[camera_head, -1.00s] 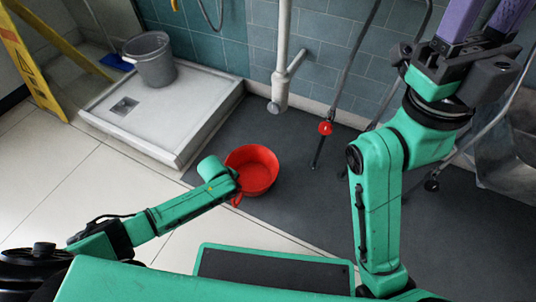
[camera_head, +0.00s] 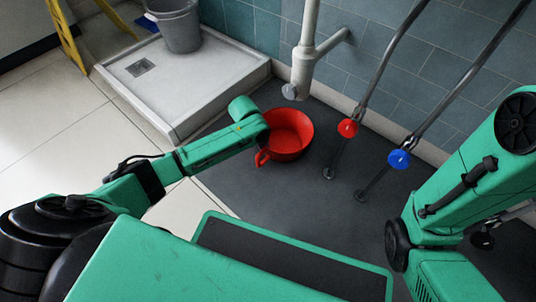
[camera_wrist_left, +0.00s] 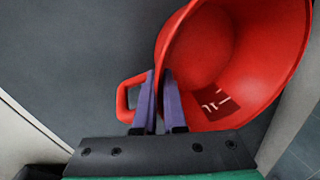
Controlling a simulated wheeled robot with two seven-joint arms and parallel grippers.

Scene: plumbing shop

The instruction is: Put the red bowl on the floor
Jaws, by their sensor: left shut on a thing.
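The red bowl (camera_head: 288,135) with its side handle shows near the middle of the head view, over the dark grey floor (camera_head: 330,215). In the left wrist view the bowl (camera_wrist_left: 215,60) appears tilted, with its inside facing the camera and a pale mark inside. My left gripper (camera_wrist_left: 160,78), with purple fingers, is shut on the bowl's wall beside the handle. In the head view my left wrist hides those fingers. The height of the bowl above the floor is hard to tell. My right arm shows at the right, but its gripper is out of view.
A white shower tray (camera_head: 185,92) with a grey bucket (camera_head: 180,27) stands at the upper left. A white pipe (camera_head: 305,50) and grey pipes with a red valve (camera_head: 347,127) and a blue valve (camera_head: 399,160) rise behind.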

